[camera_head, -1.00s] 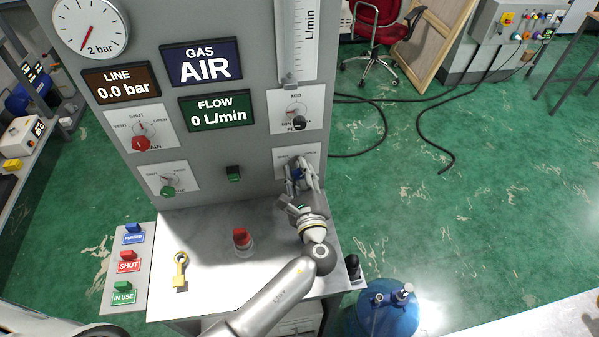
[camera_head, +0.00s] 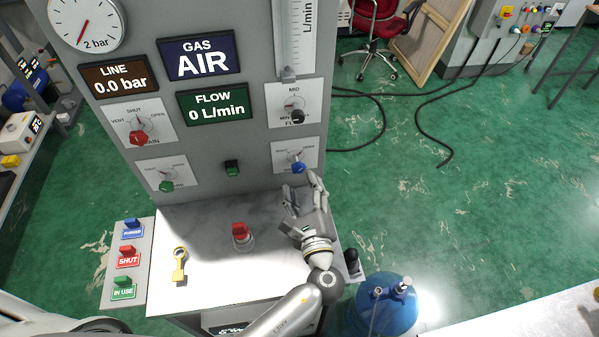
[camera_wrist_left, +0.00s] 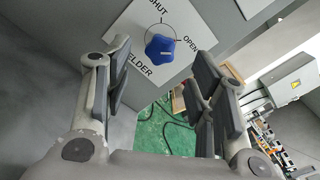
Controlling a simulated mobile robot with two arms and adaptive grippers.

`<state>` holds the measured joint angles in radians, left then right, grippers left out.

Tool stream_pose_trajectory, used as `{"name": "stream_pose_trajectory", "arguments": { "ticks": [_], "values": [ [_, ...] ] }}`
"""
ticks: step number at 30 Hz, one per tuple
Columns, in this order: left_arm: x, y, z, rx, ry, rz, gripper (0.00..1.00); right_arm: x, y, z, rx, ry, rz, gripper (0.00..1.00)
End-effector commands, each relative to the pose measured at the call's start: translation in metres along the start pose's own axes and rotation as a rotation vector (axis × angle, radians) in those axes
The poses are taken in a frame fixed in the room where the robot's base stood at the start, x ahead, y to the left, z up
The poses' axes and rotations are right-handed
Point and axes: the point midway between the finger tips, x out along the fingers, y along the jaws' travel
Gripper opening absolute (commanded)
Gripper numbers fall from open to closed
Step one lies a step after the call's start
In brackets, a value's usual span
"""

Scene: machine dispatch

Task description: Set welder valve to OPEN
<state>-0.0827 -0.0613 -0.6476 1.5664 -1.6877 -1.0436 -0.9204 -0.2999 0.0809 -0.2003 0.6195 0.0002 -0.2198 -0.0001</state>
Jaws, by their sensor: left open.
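The welder valve is a blue knob (camera_head: 298,167) on a white plate at the lower right of the grey panel. In the left wrist view the blue knob (camera_wrist_left: 160,47) sits on a plate marked SHUT, OPEN and a partly hidden WELDER. I cannot clearly tell which mark the knob points to. My left gripper (camera_head: 301,184) is open and empty, just below and in front of the knob. In the wrist view its fingers (camera_wrist_left: 162,66) stand apart on either side of the knob, with the knob beyond them and not gripped. My right gripper is not in view.
Other panel controls are a red knob (camera_head: 139,138), a green knob (camera_head: 166,186) and a black flow knob (camera_head: 297,116). The shelf (camera_head: 205,225) below holds a red button (camera_head: 240,231) and a yellow key-like tag (camera_head: 180,266). A blue cylinder (camera_head: 388,308) stands at the right.

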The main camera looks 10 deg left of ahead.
Motion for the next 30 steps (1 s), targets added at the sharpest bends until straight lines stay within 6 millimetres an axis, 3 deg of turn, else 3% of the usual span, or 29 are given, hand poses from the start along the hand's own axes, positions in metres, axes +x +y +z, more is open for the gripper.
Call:
{"name": "stream_pose_trajectory", "arguments": {
  "ticks": [3, 9, 30],
  "values": [
    [-0.024, 0.0, -0.001, -0.001, 0.002, 0.001, 0.51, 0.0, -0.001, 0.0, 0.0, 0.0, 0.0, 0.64],
    [-0.047, 0.0, 0.0, 0.0, 0.001, 0.0, 0.51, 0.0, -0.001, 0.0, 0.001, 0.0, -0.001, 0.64],
    [-0.052, 0.0, 0.0, 0.0, 0.0, 0.0, 0.51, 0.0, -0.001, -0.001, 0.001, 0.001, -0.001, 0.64]
  ]
}}
